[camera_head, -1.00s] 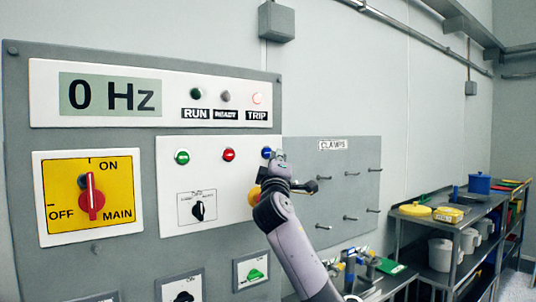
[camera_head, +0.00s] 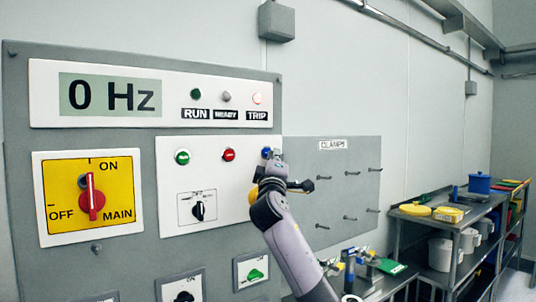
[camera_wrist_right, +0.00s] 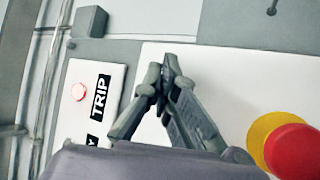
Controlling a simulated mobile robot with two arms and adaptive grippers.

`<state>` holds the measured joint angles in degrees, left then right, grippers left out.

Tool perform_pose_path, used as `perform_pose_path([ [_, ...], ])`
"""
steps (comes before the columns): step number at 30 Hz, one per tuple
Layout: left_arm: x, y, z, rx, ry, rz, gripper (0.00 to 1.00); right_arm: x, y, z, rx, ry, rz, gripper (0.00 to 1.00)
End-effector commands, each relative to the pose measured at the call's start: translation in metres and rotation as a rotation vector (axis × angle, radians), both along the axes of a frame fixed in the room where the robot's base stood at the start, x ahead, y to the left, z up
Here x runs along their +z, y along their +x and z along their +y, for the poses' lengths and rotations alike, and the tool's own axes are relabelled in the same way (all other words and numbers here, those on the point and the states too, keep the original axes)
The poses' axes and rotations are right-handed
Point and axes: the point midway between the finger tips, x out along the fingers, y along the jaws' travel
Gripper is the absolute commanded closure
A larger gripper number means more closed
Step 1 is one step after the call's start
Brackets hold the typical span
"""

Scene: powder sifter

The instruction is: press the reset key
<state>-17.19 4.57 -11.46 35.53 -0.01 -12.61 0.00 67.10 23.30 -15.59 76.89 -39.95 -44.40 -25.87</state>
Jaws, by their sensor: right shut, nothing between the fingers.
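The blue key (camera_head: 266,152) sits at the right end of the row on the white key panel, beside the green key (camera_head: 182,157) and the red key (camera_head: 229,155). My right gripper (camera_head: 275,157) is at the blue key and partly covers it. Whether it touches the key cannot be told. In the right wrist view the fingers of my right gripper (camera_wrist_right: 168,62) are closed together over the white panel, with nothing held. The blue key is hidden there. My left gripper is not in view.
A red emergency knob with a yellow base (camera_wrist_right: 292,148) is close beside my right gripper. The TRIP lamp (camera_head: 257,98) is lit, and the display (camera_head: 110,95) reads 0 Hz. The clamp board (camera_head: 345,210) with pegs is to the right.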

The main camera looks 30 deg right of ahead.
Motion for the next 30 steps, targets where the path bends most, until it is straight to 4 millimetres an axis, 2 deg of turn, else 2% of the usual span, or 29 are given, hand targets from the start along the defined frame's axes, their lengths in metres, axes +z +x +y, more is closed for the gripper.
perform_pose_path([
  [21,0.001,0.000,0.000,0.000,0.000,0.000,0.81,0.000,0.006,0.001,0.000,0.001,-0.001,1.00],
  [30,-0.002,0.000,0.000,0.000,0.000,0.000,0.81,-0.001,-0.004,0.000,0.000,0.000,-0.001,1.00],
])
